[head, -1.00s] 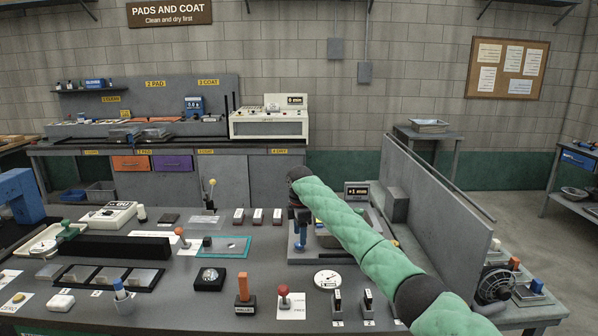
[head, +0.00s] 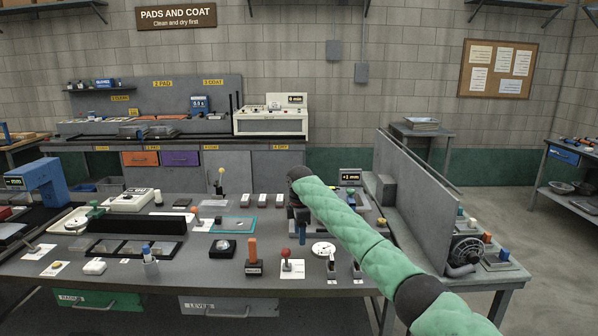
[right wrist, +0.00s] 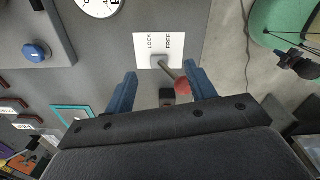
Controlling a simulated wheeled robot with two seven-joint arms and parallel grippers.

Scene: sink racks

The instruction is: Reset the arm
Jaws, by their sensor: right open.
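My right arm in its green sleeve reaches over the bench, and its gripper (head: 302,233) points down, partly hidden by the arm. In the right wrist view its two blue fingers (right wrist: 160,72) are apart. A lever with a red ball knob (right wrist: 182,87) shows between them, closer to the right finger. The lever rises from a white card marked LOCK and FREE (right wrist: 145,42). In the head view this red-knobbed lever (head: 286,254) stands near the bench's front edge. I cannot tell whether a finger touches it. My left gripper is out of view.
A white dial (head: 323,249) and small switches (head: 331,265) stand right of the lever. An orange-handled block (head: 253,256) stands left of it. A grey upright panel (head: 415,195) borders the right side. The grey bench (head: 200,270) has bare patches in front.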

